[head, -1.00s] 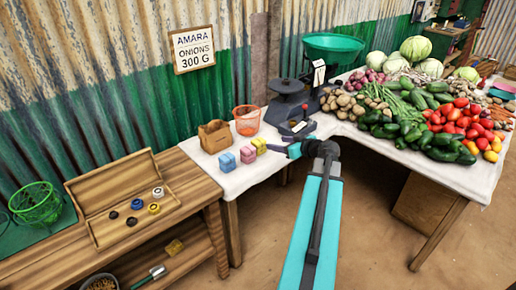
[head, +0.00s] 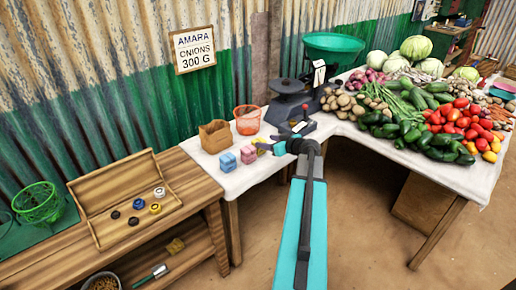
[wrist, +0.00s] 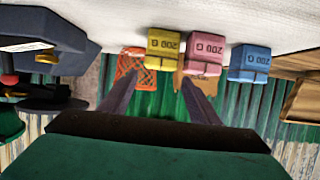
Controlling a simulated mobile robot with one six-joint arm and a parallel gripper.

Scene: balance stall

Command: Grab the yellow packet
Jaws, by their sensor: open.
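The yellow packet (wrist: 164,47) stands on the white cloth beside the pink packet (wrist: 204,52), with the blue packet (wrist: 249,62) beyond it, all in the wrist view. In the head view the yellow packet (head: 262,147) is partly hidden by my gripper (head: 268,149). The pink packet (head: 248,153) and blue packet (head: 227,161) stand to its left. In the wrist view my gripper (wrist: 160,85) is open and empty, its fingers pointing toward the yellow and pink packets. I cannot tell whether a finger touches the yellow packet.
An orange basket (head: 247,120) and a brown paper bag (head: 214,136) stand behind the packets. The balance scale (head: 290,100) stands right of the basket. Vegetables cover the right of the table (head: 235,185). A wooden tray (head: 100,190) lies at left.

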